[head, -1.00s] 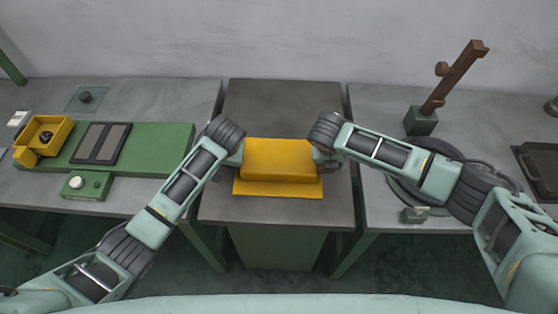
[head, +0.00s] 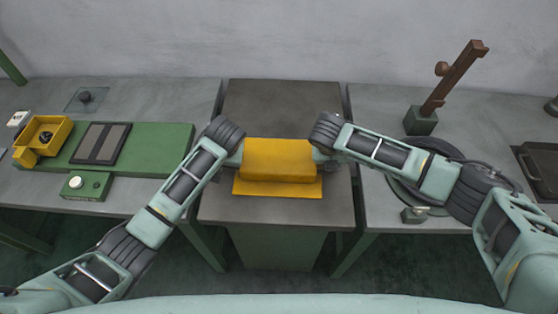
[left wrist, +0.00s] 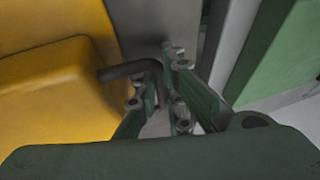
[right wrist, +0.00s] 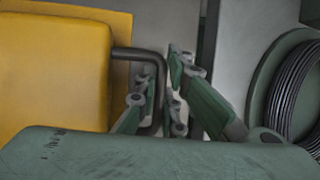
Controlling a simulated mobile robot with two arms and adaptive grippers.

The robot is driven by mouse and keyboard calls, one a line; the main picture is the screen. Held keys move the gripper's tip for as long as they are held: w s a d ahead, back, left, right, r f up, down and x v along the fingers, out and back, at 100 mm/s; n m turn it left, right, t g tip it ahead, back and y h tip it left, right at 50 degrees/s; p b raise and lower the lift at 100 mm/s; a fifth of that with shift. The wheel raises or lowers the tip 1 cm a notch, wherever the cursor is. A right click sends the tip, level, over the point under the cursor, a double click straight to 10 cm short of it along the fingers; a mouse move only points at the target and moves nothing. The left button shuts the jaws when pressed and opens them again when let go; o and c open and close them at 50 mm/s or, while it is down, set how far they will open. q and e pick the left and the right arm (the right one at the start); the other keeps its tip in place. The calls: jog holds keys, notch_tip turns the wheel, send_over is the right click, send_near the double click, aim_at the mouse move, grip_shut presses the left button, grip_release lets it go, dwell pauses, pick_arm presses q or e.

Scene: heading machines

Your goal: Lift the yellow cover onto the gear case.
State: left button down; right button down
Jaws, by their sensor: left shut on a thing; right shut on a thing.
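The yellow cover (head: 278,160) is a block with a wider flange, on the dark grey top of the middle stand. Its yellow side also shows in the left wrist view (left wrist: 60,85) and the right wrist view (right wrist: 55,70). A dark bent handle stands out from each side, the left one (left wrist: 122,71) and the right one (right wrist: 151,58). My left gripper (left wrist: 160,92) is shut on the left handle. My right gripper (right wrist: 163,90) is shut on the right handle. I cannot make out a separate gear case; whether one is under the cover is hidden.
The middle stand (head: 275,105) has bare top behind and in front of the cover. On the left table are a green base (head: 165,145), a small yellow bin (head: 62,128) and a button box (head: 85,187). On the right are a brown lever (head: 455,78) and a dark tray (head: 540,165).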

pick_arm(q)
jog(key=shift+d+r, duration=0.1)
jog(key=shift+d, duration=0.1)
pick_arm(e)
jog(key=shift+a+r, duration=0.1)
jog(key=shift+a, duration=0.1)
pick_arm(q)
jog(key=shift+r, duration=0.1)
pick_arm(e)
jog(key=shift+r, duration=0.1)
